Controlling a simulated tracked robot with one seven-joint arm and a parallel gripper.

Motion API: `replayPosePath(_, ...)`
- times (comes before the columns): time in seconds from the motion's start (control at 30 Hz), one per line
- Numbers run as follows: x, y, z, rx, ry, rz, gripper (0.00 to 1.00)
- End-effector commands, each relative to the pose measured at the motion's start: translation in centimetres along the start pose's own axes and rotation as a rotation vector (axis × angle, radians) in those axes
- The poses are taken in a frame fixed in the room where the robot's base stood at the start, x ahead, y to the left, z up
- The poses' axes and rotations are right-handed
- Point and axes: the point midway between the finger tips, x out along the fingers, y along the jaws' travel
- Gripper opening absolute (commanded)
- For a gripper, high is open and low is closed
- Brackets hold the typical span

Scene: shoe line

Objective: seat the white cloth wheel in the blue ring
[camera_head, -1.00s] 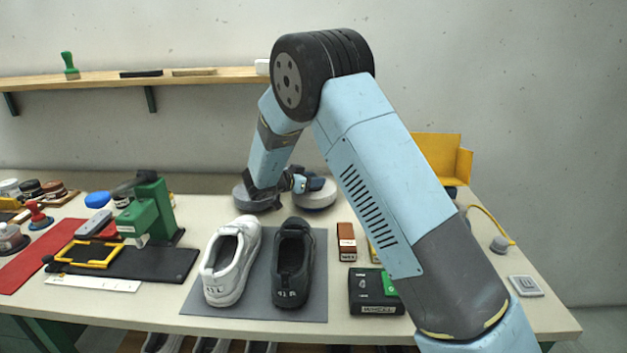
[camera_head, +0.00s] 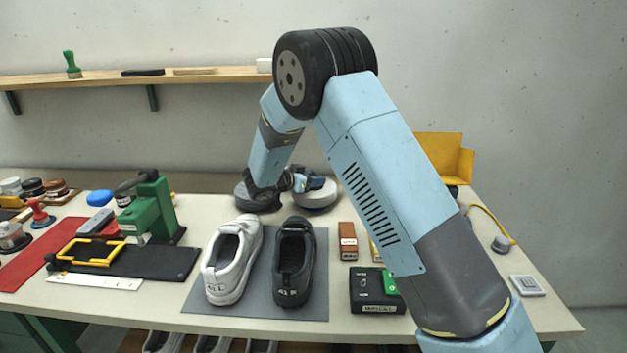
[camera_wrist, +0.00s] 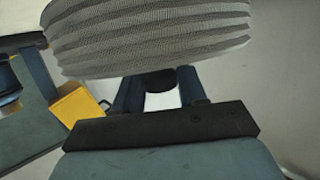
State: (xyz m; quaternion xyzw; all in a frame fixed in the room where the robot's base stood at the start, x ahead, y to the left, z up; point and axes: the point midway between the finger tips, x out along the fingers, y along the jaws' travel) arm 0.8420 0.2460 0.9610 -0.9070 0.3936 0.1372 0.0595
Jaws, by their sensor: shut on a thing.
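The white cloth wheel (camera_wrist: 150,38) fills the top of the wrist view, with pale stacked, ridged layers. My gripper (camera_wrist: 160,82) is shut on it, its two dark fingers reaching up to the wheel's lower edge. In the head view, my gripper (camera_head: 304,182) is low at the back of the bench, partly hidden by my wrist, with a pale round wheel (camera_head: 318,197) right beside it. A darker grey round piece (camera_head: 262,202) stands just left, partly behind my arm. I cannot pick out the blue ring with certainty.
A white shoe (camera_head: 232,262) and black shoe (camera_head: 293,262) stand on a grey mat in front. A green press (camera_head: 152,210) is left, a black box (camera_head: 376,290) front right, and a yellow bin (camera_head: 445,157) back right. My arm hides part of the bench's right side.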

Motion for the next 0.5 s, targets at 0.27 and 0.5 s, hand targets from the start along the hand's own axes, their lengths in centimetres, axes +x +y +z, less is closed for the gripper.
replayPosePath(0.27, 0.05, 0.02, -0.04, 0.001, 0.001, 0.001, 0.0)
replayPosePath(0.5, 0.18, 0.03, 0.26, 0.001, 0.001, 0.001, 0.0)
